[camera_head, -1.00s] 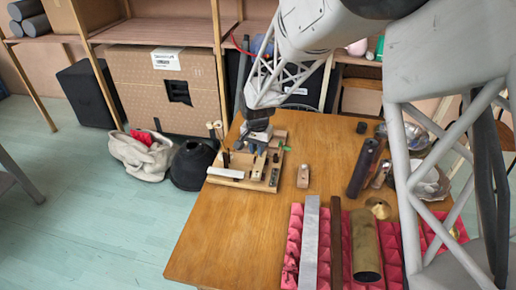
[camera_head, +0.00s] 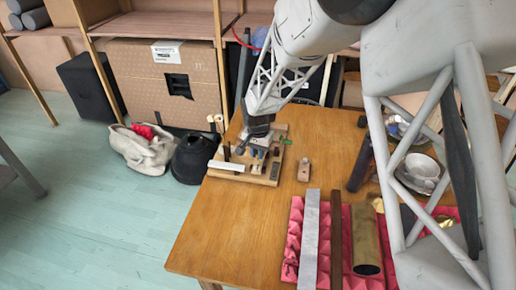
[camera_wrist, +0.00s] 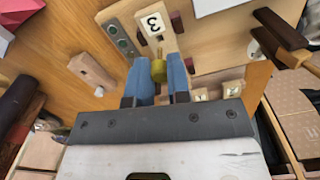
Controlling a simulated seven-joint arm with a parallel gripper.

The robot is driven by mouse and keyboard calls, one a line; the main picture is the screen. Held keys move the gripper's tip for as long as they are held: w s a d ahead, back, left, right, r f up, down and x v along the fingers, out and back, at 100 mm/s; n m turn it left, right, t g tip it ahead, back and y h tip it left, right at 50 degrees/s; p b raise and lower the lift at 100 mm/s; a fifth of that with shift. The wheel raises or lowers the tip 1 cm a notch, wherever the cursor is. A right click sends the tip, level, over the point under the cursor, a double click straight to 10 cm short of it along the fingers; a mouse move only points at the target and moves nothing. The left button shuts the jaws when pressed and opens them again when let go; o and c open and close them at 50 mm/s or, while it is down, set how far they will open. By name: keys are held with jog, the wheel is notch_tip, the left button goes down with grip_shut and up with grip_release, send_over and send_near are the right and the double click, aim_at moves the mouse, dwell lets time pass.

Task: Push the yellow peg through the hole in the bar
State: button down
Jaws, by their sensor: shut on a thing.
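The yellow peg (camera_wrist: 159,70) shows as a short olive-yellow rounded piece between the blue fingertips in the wrist view. My gripper (camera_wrist: 158,68) is shut on it. Just beyond the peg is a pale wooden bar (camera_wrist: 165,43) with a white tag marked 3. Its hole is not visible, and I cannot tell whether the peg touches it or is in it. In the head view my gripper (camera_head: 256,143) points down over the wooden fixture board (camera_head: 240,178) at the table's far left. The peg is too small to make out there.
A small wooden block (camera_head: 304,170) stands right of the board; it also shows in the wrist view (camera_wrist: 92,71). A red padded mat (camera_head: 294,238) with metal and wooden bars and a brass tube lies in front. Bare table (camera_head: 235,225) lies between.

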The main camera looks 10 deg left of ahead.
jog(key=shift+f, duration=0.35)
jog(key=shift+f, duration=1.85)
dwell(2.0)
jog(key=c, duration=1)
grip_release()
jog(key=shift+r, duration=3.9)
